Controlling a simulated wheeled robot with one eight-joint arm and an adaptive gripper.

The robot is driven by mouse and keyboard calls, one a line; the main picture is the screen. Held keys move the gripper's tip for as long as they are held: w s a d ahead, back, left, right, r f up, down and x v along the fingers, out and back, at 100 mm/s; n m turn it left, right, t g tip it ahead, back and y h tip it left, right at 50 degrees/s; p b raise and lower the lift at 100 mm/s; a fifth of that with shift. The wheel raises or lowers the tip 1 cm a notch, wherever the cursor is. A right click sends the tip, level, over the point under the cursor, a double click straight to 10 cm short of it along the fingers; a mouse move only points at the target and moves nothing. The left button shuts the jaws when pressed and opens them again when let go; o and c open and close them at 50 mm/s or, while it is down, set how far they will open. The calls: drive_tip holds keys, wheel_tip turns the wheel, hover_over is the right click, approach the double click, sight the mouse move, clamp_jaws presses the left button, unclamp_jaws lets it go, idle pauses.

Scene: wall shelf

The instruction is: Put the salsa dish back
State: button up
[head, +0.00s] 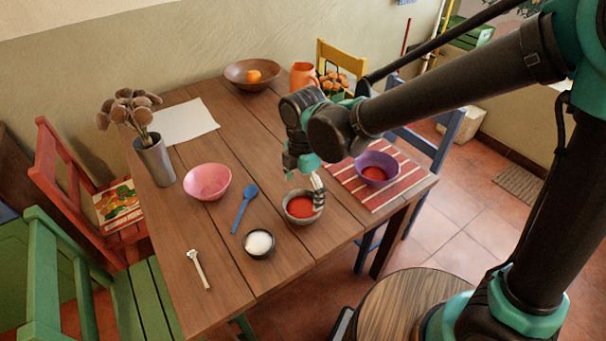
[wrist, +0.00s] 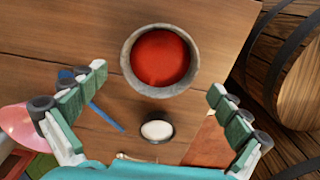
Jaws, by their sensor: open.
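A grey bowl of red sauce (head: 291,219) stands upright on the wooden table near its front edge. A purple bowl (head: 387,160), also with red contents, stands on a red striped mat (head: 345,180) to its right. The pictures do not label which is the salsa dish. My gripper (head: 304,178) is open just above the grey bowl, one finger overlapping its right rim in the head view. In the wrist view, the grey bowl (wrist: 126,65) lies between and beyond my spread fingertips (wrist: 158,80). I cannot tell if a finger touches it.
A small dark bowl of white stuff (head: 259,242), a blue spoon (head: 243,208) and a pink bowl (head: 208,182) stand left of the grey bowl. A vase (head: 155,160), paper sheet (head: 183,121) and wooden bowl (head: 236,73) are farther back. The table's middle is bare.

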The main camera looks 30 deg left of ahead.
wheel_tip(320, 180, up, 7)
idle(0.3)
drive_tip(key=w+d+f+m+t+y, duration=0.1)
drive_tip(key=w+d+f+m, duration=0.1)
drive_tip(key=w+d+m, duration=0.7)
drive_tip(key=w+d+f+m, duration=0.1)
drive_tip(key=w+d+m, duration=0.45)
drive_tip(key=d, duration=0.65)
drive_tip(key=s+d+f+m+t, duration=0.1)
drive_tip(key=d+f+m, duration=0.2)
drive_tip(key=d+m, duration=0.5)
drive_tip(key=s+d+f+m+t+h, duration=0.1)
drive_tip(key=d+m, duration=0.7)
drive_tip(key=d, duration=0.9)
wheel_tip(320, 180, down, 2)
drive_tip(key=shift+s+f+t, duration=0.15)
drive_tip(key=shift+f+t, duration=0.05)
drive_tip(key=shift+t, duration=0.4)
